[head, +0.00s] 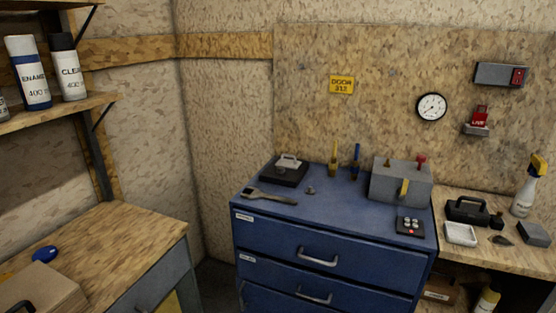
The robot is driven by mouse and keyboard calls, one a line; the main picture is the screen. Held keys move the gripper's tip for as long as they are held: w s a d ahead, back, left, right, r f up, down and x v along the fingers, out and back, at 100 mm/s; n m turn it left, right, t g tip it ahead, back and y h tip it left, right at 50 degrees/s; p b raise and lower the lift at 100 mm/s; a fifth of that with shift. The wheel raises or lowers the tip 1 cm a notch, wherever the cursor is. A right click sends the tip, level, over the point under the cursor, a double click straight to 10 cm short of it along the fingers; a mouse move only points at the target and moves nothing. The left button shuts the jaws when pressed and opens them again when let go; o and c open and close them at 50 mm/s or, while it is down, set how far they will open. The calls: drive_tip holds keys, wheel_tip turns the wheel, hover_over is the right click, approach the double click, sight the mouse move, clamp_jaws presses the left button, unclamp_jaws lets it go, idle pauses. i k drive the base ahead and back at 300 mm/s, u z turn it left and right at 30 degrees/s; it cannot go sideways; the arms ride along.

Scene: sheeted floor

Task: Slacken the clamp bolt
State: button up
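A blue drawer cabinet (330,225) stands in the middle of the head view. On its top lies a grey wrench (269,196) near the front left edge, its jaw towards the left. Behind the wrench sits a dark block (284,174) with a grey metal piece on top. A small grey bolt-like part (310,190) sits to the right of the wrench, apart from it. I cannot tell for certain which part is the clamp bolt. My gripper is not in view.
On the cabinet also stand a grey box (390,187) with a yellow lever, a button pad (410,227), and yellow (333,167) and blue (355,162) upright tools. A cluttered bench (480,258) is at right, another (120,245) at left. The cabinet top's middle is clear.

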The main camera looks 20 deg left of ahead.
sight(280, 169)
drive_tip(key=i, duration=0.45)
drive_tip(key=z, duration=0.1)
drive_tip(key=k, duration=0.15)
drive_tip(key=u, duration=2.75)
drive_tip(key=i, duration=0.55)
drive_tip(key=z, duration=0.15)
